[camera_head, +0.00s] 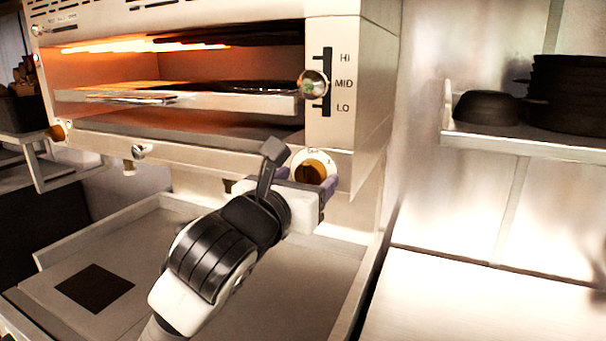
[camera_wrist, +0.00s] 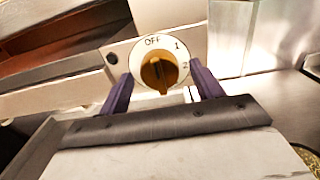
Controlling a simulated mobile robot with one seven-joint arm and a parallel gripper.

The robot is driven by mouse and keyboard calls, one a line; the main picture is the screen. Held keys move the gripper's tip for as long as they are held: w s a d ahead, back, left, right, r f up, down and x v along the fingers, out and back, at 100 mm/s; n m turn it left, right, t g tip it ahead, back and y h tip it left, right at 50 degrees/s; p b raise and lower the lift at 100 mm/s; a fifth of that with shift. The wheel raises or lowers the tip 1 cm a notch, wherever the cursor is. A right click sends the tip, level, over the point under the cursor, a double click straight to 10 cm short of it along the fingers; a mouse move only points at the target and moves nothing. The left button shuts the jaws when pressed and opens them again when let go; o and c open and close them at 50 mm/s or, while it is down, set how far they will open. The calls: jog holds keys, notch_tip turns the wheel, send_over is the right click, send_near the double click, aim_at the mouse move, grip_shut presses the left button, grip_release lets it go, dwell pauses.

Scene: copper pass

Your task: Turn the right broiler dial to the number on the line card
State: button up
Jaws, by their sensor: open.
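The right broiler dial (camera_head: 313,168) is a brass-coloured knob on a white plate, low on the broiler's front. In the wrist view the dial (camera_wrist: 158,73) shows OFF at the top, then 1 and 2 down the right side. My gripper (camera_head: 306,182) is open in front of the dial. In the wrist view the purple fingers of my gripper (camera_wrist: 160,71) flank the knob, with gaps on both sides. I cannot make out a line card or its number.
The broiler (camera_head: 352,60) glows inside and has a rack. A round slider handle (camera_head: 313,84) sits at MID above the dial. Another brass dial (camera_head: 58,132) is at the far left. Dark bowls (camera_head: 487,107) stand on the right shelf (camera_head: 500,141). The counter (camera_head: 480,300) below is clear.

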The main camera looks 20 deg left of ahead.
jog(key=c, duration=1)
